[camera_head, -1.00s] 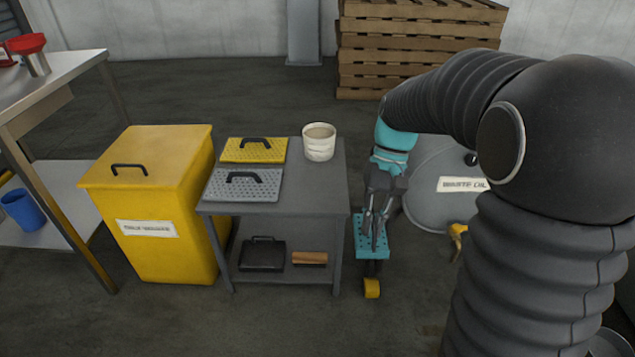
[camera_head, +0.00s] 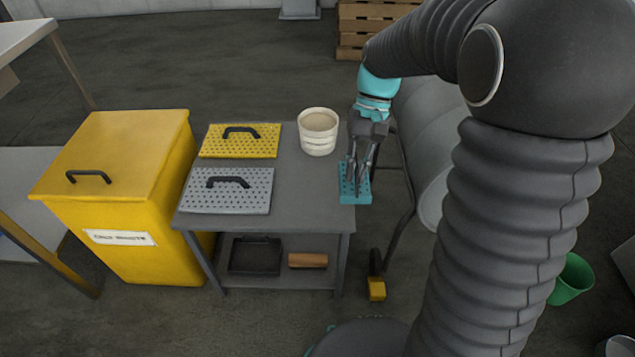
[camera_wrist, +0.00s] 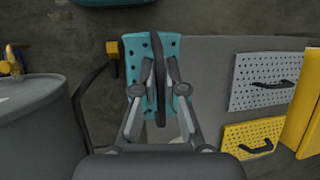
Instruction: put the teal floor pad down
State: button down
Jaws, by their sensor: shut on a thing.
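The teal floor pad (camera_head: 350,196) is a small rectangular plate with holes and a dark upright handle. My gripper (camera_head: 357,178) is shut on its handle. In the head view the pad appears at the right edge of the grey table (camera_head: 290,205). The wrist view also shows the pad (camera_wrist: 134,48) between and around my fingers (camera_wrist: 157,72), overlapping the table's edge. I cannot tell whether it touches the tabletop. A yellow pad (camera_head: 240,148) and a grey pad (camera_head: 228,200), both with black handles, lie on the table's left half.
A white tub (camera_head: 318,145) stands at the table's back right. The table's middle and front right are bare. A black tray (camera_head: 255,258) and a brown block (camera_head: 308,261) are on the lower shelf. A yellow bin (camera_head: 130,215) stands left; a grey drum (camera_head: 425,140) is at the right.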

jog(key=w+a+f, duration=0.1)
jog(key=a, duration=0.1)
jog(key=w+a+f, duration=0.1)
jog(key=a+f, duration=0.1)
jog(key=a, duration=0.1)
jog(key=w+a+f, duration=0.2)
jog(key=a, duration=0.1)
jog(key=shift+w+f, duration=0.1)
jog(key=shift+f, duration=0.05)
jog(key=shift+d+f, duration=0.1)
jog(key=shift+f, duration=1.9)
jog(key=shift+f, duration=0.2)
jog(key=c, duration=1.2)
grip_release()
jog(key=shift+c, duration=0.2)
